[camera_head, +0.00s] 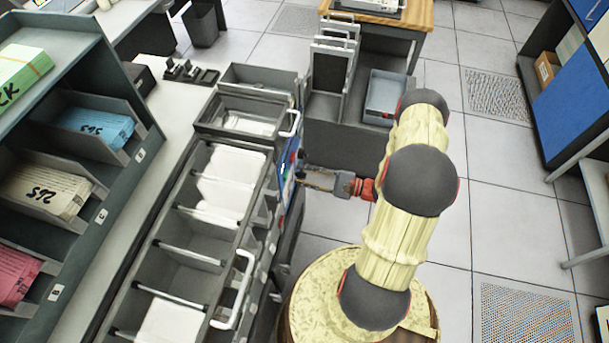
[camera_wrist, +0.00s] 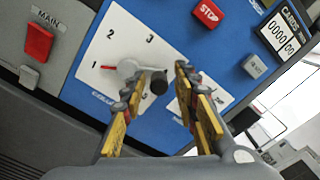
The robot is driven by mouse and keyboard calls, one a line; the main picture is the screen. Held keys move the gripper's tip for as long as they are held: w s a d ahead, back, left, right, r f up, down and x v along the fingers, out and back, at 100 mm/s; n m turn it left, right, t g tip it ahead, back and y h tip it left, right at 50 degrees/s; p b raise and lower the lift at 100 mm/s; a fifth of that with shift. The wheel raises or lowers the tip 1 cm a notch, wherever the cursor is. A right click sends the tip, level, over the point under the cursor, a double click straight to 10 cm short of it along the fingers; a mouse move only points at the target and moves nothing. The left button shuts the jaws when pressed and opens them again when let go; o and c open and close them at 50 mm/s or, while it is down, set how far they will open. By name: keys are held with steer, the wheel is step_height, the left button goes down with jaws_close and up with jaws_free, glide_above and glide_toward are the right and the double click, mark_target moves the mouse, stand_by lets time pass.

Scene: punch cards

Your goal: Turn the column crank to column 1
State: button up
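The column crank (camera_wrist: 142,76) is a grey lever with a dark round knob (camera_wrist: 158,83), on a white plate marked 1, 2 and 3 in the wrist view. The knob end points toward the lower right. A small red mark (camera_wrist: 107,67) shows on the opposite side, beside the 1. My gripper (camera_wrist: 154,83) has its yellow-sided fingers apart, one on each side of the knob; I cannot tell whether either touches it. In the head view my gripper (camera_head: 304,178) is at the blue panel (camera_head: 289,172), and the crank cannot be made out.
The blue panel also carries a red STOP button (camera_wrist: 208,13), a grey button (camera_wrist: 255,66) and a counter (camera_wrist: 285,32). A red MAIN switch (camera_wrist: 38,42) is at upper left. Card bins (camera_head: 190,245) stand left of my arm. Open floor (camera_head: 480,220) lies to the right.

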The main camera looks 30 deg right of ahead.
steer(key=shift+o, duration=0.2)
steer(key=v, duration=1.2)
steer(key=shift+f, duration=0.1)
stand_by(0.4)
